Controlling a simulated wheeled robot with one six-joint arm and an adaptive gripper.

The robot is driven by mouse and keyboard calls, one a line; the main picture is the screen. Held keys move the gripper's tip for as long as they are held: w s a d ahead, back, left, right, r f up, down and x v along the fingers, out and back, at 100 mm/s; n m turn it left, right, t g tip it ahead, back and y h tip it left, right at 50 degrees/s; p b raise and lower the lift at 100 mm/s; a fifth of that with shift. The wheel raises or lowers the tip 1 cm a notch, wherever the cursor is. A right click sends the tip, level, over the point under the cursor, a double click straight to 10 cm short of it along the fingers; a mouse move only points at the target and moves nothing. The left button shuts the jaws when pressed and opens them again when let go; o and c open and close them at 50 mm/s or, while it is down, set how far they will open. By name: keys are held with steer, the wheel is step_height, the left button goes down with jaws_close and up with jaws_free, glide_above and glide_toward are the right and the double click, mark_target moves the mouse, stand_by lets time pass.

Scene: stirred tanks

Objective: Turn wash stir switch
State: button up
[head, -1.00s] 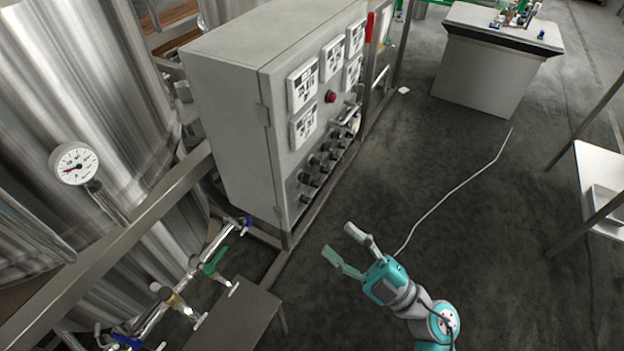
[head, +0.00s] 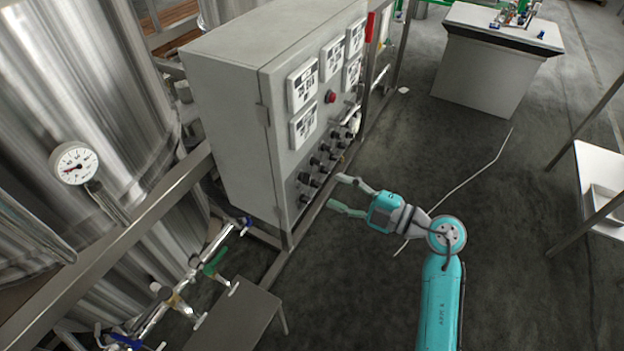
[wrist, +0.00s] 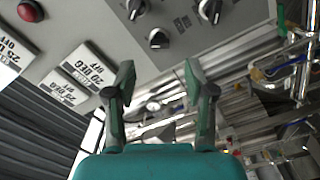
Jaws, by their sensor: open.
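The grey control cabinet (head: 225,110) stands left of centre in the head view, with several black rotary switches (head: 318,162) low on its front panel. I cannot tell which one is the wash stir switch. In the wrist view, several black knobs with white pointer marks show along the top, one of them a black knob (wrist: 159,39) above the fingers. My gripper (head: 338,193) is open and empty, to the right of the panel's lower switches. In the wrist view my gripper (wrist: 160,85) has its two fingers apart, with no switch between them.
White display modules (head: 303,85) and a red button (head: 330,97) sit above the switches. A low grey table (head: 235,315) and pipes with a green-handled valve (head: 213,262) lie below left.

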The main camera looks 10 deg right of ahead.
mark_target(305, 178)
steer(key=x, duration=0.7)
steer(key=shift+a, duration=0.2)
steer(key=shift+w, duration=0.1)
jaws_close()
